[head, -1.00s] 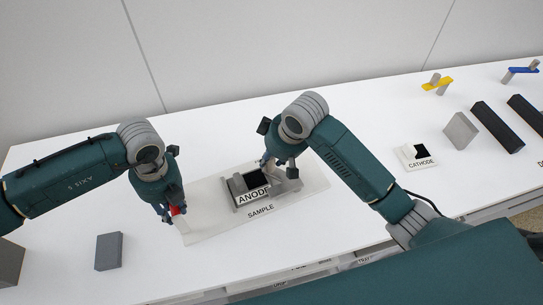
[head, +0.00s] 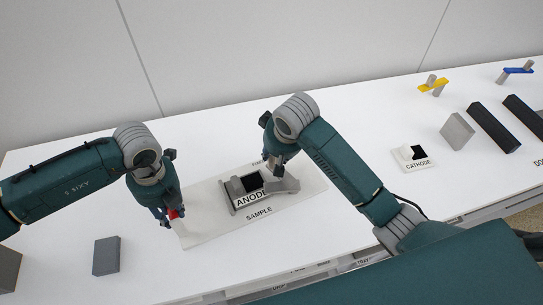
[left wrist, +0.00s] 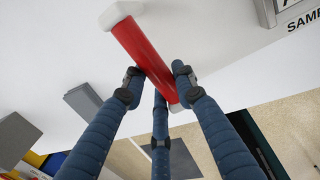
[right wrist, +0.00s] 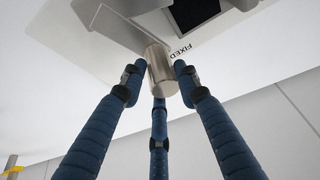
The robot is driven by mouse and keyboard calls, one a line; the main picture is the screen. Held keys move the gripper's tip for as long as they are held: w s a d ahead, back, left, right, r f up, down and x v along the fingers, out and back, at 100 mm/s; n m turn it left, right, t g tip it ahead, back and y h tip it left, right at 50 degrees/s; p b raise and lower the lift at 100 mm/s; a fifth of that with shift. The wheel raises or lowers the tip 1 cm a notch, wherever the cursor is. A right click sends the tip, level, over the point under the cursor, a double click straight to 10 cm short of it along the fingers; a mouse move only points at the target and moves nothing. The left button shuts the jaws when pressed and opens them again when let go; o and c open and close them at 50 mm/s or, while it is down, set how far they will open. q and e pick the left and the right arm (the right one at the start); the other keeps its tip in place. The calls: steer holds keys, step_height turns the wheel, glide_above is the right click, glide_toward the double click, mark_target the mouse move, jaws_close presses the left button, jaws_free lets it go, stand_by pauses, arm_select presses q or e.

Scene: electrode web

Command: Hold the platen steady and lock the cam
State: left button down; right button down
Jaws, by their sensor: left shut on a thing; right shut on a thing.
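The sample fixture is a pale plate (head: 196,225) labelled SAMPLE, bearing a grey metal platen assembly (head: 291,186) with a dark square and an ANODE label. My left gripper (head: 168,217) is at the plate's left end, shut on a red handle (head: 177,213). The left wrist view shows this red bar (left wrist: 146,55) with a pale end, between the fingers. My right gripper (head: 275,166) is over the assembly's far side. In the right wrist view it is shut on a metal cylindrical post (right wrist: 159,71) beside the word FIXED. The fingers partly hide both held parts.
A grey block (head: 106,256) stands at the left. To the right are a CATHODE tray (head: 414,160), a light grey block (head: 457,131), dark bars (head: 493,127), and yellow (head: 433,87) and blue (head: 515,71) pieces. A wall stands behind the table.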

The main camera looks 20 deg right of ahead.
steer(key=shift+w+d+m+h, duration=0.2)
steer(key=shift+d+m+h, duration=0.1)
steer(key=shift+d+m, duration=0.35)
steer(key=shift+w+d+m+h, duration=0.25)
steer(key=shift+d+m, duration=0.25)
steer(key=shift+m, duration=0.25)
steer(key=shift+d, duration=0.1)
steer(key=c, duration=1.4)
jaws_free()
steer(key=shift+s, duration=0.1)
steer(key=shift+v, duration=5.95)
